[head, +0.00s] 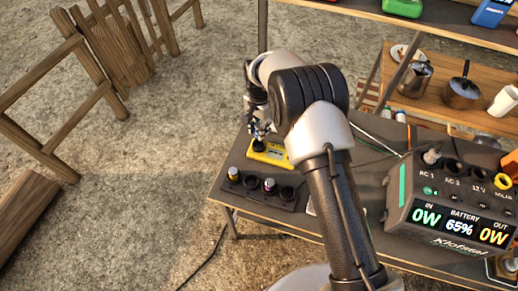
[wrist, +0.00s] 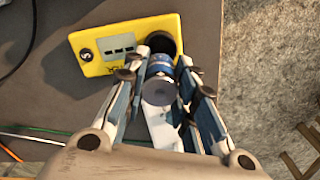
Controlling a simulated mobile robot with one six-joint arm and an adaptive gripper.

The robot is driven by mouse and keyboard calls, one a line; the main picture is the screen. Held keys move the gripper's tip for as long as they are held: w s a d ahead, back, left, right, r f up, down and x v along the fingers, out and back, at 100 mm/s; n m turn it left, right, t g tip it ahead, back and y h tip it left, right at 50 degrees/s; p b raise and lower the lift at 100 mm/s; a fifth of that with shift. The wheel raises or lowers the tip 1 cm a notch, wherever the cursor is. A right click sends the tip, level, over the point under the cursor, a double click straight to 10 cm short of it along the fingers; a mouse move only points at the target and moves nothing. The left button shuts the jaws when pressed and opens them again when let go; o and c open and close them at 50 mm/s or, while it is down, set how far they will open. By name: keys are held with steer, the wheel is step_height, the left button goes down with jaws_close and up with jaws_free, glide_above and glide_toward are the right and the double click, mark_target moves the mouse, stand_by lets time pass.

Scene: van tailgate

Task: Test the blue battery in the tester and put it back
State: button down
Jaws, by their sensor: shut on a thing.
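The yellow tester (head: 269,152) lies on the dark table; in the wrist view (wrist: 90,61) its grey display and dark round well show. My gripper (head: 259,131) is above the tester's left end. In the wrist view my gripper (wrist: 163,68) is shut on the blue battery (wrist: 160,66), with a finger on each side. The battery's dark end faces the camera, and its far end is beside or over the well; I cannot tell whether it is inside. The black battery holder (head: 261,191) stands in front of the tester, with two batteries showing and other dark wells.
A large power station (head: 450,200) stands to the right on the table (head: 236,157), its display lit. A shelf (head: 440,107) with pots and a white cup is behind it. Thin cables or rods lie near the tester. Open ground and wooden fences are to the left.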

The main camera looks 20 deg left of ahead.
steer(key=shift+f+b, duration=1.2)
steer(key=shift+f, duration=0.95)
steer(key=shift+f, duration=0.1)
steer(key=shift+f+b, duration=1.05)
steer(key=shift+f, duration=0.3)
steer(key=shift+s+f, duration=0.1)
steer(key=shift+f, duration=0.05)
steer(key=c, duration=1.2)
jaws_free()
steer(key=shift+d+f, duration=0.1)
steer(key=shift+f, duration=0.1)
steer(key=shift+r, duration=0.15)
step_height(320, 180, up, 12)
steer(key=shift+r, duration=0.1)
